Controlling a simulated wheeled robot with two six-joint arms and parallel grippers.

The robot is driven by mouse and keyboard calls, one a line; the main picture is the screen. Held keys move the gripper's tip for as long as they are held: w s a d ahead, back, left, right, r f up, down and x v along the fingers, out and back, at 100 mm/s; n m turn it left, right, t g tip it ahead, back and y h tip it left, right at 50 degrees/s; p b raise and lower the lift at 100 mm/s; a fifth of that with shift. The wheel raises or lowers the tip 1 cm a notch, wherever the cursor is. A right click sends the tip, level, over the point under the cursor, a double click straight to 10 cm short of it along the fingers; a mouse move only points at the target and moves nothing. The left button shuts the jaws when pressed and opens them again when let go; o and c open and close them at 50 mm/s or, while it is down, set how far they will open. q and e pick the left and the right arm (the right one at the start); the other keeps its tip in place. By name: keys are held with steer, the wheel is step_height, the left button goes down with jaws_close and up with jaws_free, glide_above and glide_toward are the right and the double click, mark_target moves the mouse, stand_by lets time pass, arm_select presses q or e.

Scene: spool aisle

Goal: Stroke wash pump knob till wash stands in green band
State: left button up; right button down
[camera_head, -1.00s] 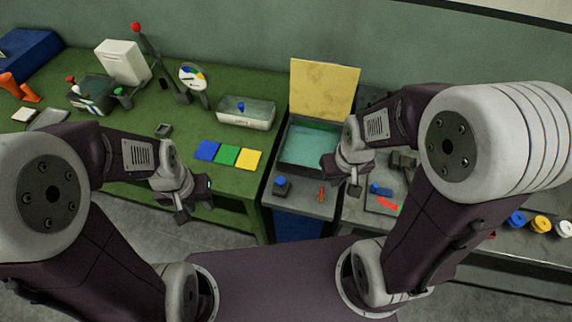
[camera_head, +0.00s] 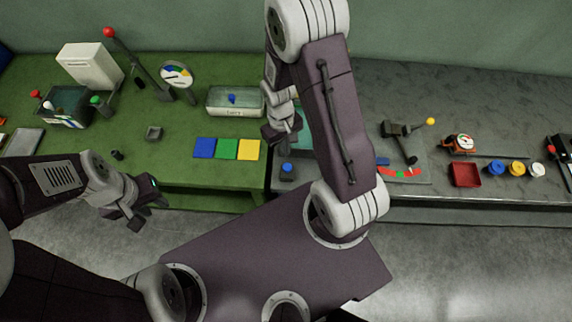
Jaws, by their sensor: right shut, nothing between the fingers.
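A small box-shaped tank (camera_head: 70,104) with red, white and green knobs stands at the far left of the green bench. A blue knob (camera_head: 287,169) stands on the grey unit in the middle, in front of a teal basin (camera_head: 303,142) mostly hidden by my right arm. I cannot tell which knob is the wash pump's, nor read a wash level. My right gripper (camera_head: 280,135) is shut and empty, over the left side of the basin, behind the blue knob. My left gripper (camera_head: 147,213) is open and empty, in front of the green bench's front edge.
On the green bench are a white tray (camera_head: 236,102), a red-balled lever (camera_head: 145,63), a colour dial (camera_head: 176,74) and blue, green and yellow squares (camera_head: 227,149). The grey bench holds a yellow-balled lever (camera_head: 405,135), a red-green strip (camera_head: 402,173) and a red tray (camera_head: 465,174).

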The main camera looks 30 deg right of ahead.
mark_target(286, 165)
steer(key=f+b, duration=0.6)
steer(key=shift+s+f, duration=0.3)
steer(key=shift+f+b, duration=0.25)
steer(key=shift+b, duration=0.15)
steer(key=shift+r, duration=0.1)
